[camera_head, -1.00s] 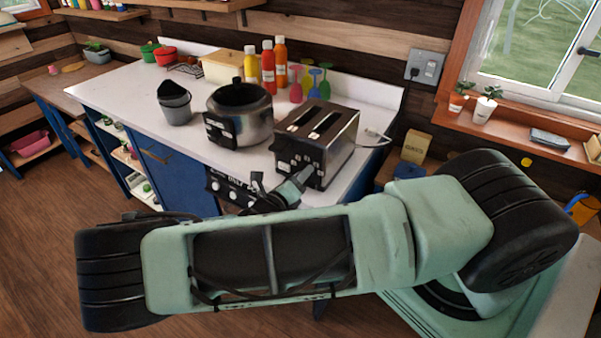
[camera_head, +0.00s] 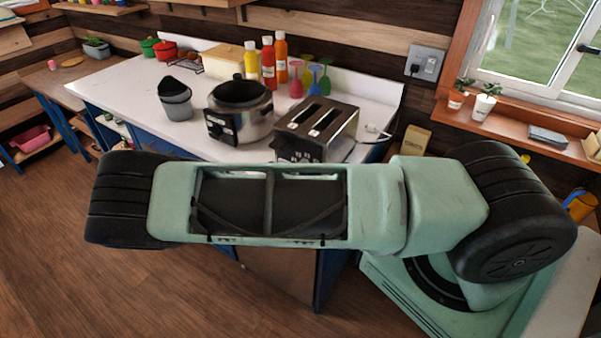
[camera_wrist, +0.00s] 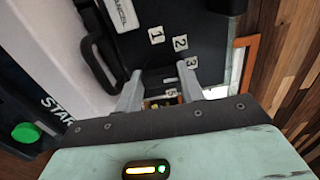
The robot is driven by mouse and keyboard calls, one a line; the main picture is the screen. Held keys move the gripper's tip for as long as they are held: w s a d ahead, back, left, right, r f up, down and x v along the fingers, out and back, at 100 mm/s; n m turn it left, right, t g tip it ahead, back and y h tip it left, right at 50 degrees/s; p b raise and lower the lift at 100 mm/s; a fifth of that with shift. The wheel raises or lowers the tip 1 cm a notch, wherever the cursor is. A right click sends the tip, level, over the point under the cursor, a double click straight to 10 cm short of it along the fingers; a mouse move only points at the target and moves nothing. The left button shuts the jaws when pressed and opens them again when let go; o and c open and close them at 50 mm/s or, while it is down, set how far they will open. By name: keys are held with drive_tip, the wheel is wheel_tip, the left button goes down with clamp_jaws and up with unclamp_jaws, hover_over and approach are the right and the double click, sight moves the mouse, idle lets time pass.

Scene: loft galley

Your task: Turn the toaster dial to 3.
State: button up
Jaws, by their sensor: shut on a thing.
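The black and steel toaster (camera_head: 318,128) stands near the right end of the white counter; my arm hides its lower front in the head view. In the wrist view, the toaster's dark front (camera_wrist: 205,35) fills the upper middle, with a CANCEL label and white number tags 1, 2 and 3 in an arc. My gripper (camera_wrist: 160,84) has its two grey fingers against this front, close to the 3 tag, with further tags between them. The fingers are shut on the dial, which is mostly hidden; I cannot read its setting. The gripper is hidden in the head view.
A silver and black cooker (camera_head: 240,110) stands left of the toaster, with a grey bucket (camera_head: 176,102) beyond. Bottles (camera_head: 268,65) and coloured goblets (camera_head: 314,78) stand behind. A green START button (camera_wrist: 25,132) shows at the wrist view's left. A power cord lies right of the toaster.

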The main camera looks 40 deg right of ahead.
drive_tip(key=shift+w+a, duration=0.1)
idle(0.4)
drive_tip(key=o, duration=1)
drive_tip(key=b+v, duration=0.6)
drive_tip(key=v, duration=1.1)
drive_tip(key=shift+a, duration=0.2)
